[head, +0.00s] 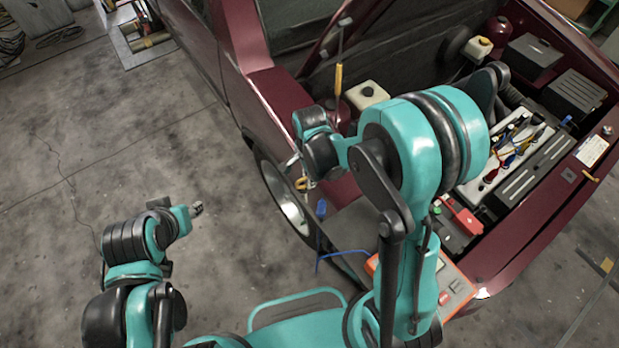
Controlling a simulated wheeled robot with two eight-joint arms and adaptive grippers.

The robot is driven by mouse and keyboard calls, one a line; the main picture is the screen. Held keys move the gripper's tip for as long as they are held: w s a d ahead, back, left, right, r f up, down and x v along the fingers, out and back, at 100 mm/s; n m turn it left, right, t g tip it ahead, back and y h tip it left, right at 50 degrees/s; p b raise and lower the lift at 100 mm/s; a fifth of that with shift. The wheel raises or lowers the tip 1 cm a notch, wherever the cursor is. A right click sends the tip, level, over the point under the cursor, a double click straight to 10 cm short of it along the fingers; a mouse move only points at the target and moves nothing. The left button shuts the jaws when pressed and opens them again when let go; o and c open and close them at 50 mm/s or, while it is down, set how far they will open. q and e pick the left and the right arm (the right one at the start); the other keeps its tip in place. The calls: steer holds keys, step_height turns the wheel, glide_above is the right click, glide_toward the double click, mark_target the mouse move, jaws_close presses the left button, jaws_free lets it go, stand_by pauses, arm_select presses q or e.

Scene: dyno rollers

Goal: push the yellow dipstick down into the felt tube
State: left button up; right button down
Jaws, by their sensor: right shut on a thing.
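My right gripper (298,168) is small in view over the car's near fender, above the front wheel. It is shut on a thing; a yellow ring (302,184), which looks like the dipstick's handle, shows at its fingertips. The dipstick's shaft and lower end cannot be made out. I cannot pick out the felt tube; my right arm covers part of the engine bay. My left gripper (196,209) is over the bare floor, away from the car, too small to tell open from shut.
The maroon car (545,235) has its hood up. A blue clamp (321,209) with a blue cable lies by the fender. An orange box (456,291) sits in front.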

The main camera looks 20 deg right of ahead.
steer(key=shift+f, duration=0.1)
steer(key=c, duration=1.6)
jaws_free()
step_height(320, 180, up, 12)
steer(key=shift+s, duration=0.1)
